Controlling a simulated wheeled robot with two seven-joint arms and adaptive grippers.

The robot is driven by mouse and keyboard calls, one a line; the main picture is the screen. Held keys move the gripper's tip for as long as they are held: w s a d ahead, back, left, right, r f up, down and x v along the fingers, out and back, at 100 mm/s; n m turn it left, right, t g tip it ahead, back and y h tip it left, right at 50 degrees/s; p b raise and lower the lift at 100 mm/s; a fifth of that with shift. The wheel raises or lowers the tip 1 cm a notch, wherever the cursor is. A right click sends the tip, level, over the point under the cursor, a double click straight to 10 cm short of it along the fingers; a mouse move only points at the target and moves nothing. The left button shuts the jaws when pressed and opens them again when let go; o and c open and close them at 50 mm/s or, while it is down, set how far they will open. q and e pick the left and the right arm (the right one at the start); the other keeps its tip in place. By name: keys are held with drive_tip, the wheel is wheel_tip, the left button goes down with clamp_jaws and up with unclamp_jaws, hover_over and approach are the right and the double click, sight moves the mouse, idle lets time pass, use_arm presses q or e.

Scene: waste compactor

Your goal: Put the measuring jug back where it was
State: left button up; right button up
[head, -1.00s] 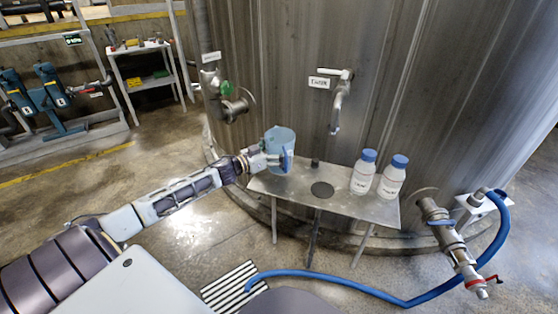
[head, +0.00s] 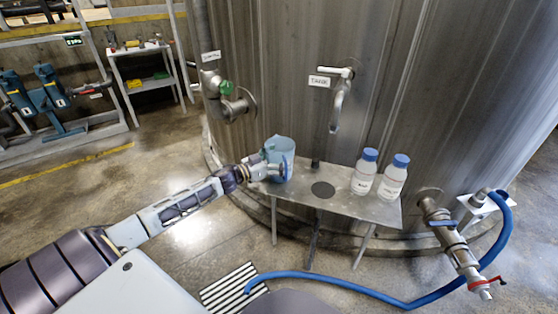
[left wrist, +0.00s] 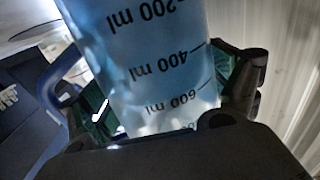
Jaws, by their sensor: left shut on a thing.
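The blue translucent measuring jug (head: 283,149) is at the left end of the small metal shelf (head: 345,205). My left gripper (head: 268,165) is shut on the jug from the left. In the left wrist view the jug (left wrist: 150,60) fills the space between the green-padded fingers (left wrist: 155,100), and its scale marks appear upside down. My right gripper is not in view.
Two white bottles with blue caps (head: 364,172) (head: 393,178) stand on the right of the shelf. A dark round spot (head: 323,189) lies mid-shelf. A tap (head: 341,100) hangs above. A blue hose (head: 400,300) runs along the floor at right.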

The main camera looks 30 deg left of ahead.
use_arm(q)
drive_tip(key=shift+r, duration=0.1)
idle(0.3)
drive_tip(key=o, duration=1.5)
drive_tip(key=shift+f, duration=0.25)
drive_tip(key=shift+r, duration=0.15)
drive_tip(key=shift+s, duration=0.15)
